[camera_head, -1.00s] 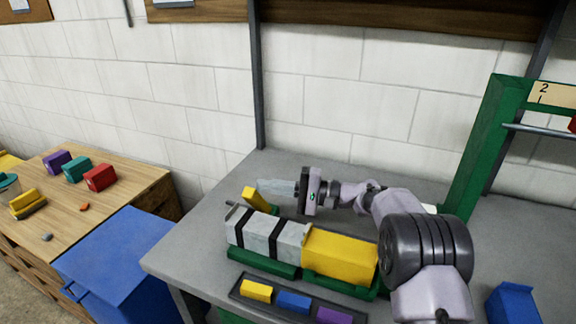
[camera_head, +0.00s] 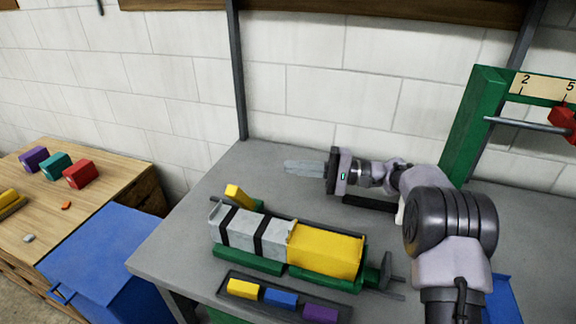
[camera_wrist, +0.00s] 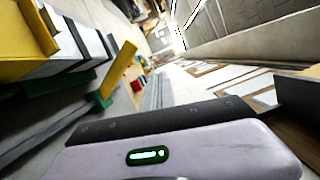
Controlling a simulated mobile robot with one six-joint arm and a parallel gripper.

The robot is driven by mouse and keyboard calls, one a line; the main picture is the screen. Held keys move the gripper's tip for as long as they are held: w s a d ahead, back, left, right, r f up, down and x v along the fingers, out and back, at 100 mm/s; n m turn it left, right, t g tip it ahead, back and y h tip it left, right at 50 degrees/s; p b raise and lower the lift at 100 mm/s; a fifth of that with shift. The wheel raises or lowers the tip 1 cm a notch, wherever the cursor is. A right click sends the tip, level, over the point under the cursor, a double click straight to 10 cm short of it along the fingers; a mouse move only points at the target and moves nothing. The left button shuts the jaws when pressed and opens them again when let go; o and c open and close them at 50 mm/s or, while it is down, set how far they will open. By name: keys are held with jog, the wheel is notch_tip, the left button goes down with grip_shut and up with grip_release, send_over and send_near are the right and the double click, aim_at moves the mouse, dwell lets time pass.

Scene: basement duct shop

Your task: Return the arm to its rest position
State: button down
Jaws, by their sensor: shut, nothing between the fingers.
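My gripper (camera_head: 304,167) is shut and empty. It points left, held above the back of the grey table (camera_head: 180,240), behind the yellow and grey block assembly. My arm reaches in from the right side of the head view. In the wrist view the closed fingers (camera_wrist: 152,92) show past the pale gripper housing, with nothing between them.
A green fixture holds grey segments (camera_head: 238,228) and a yellow block (camera_head: 325,250), close in front of the gripper. A yellow piece (camera_head: 238,196) stands behind it. A tray (camera_head: 272,305) holds small blocks. A green frame (camera_head: 470,125) stands right. A blue bin (camera_head: 100,250) stands left.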

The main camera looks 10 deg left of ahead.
jog(key=s+d+r+m+t+h, duration=0.1)
jog(key=s+d+r+h, duration=0.25)
jog(key=s, duration=0.35)
jog(key=s+d+r+t+h, duration=0.1)
jog(key=s+d+r+h, duration=0.25)
jog(key=s, duration=0.35)
jog(key=s+d+f+m+t+h, duration=0.1)
jog(key=s+d+f+t+h, duration=0.2)
jog(key=s+d, duration=0.5)
jog(key=s+d+f+m+t+h, duration=0.2)
jog(key=s+d+h, duration=0.4)
jog(key=s, duration=0.5)
jog(key=d+f+t, duration=0.1)
jog(key=d, duration=0.1)
jog(key=shift+d+t, duration=0.35)
jog(key=shift+t, duration=0.05)
jog(key=shift+a, duration=0.15)
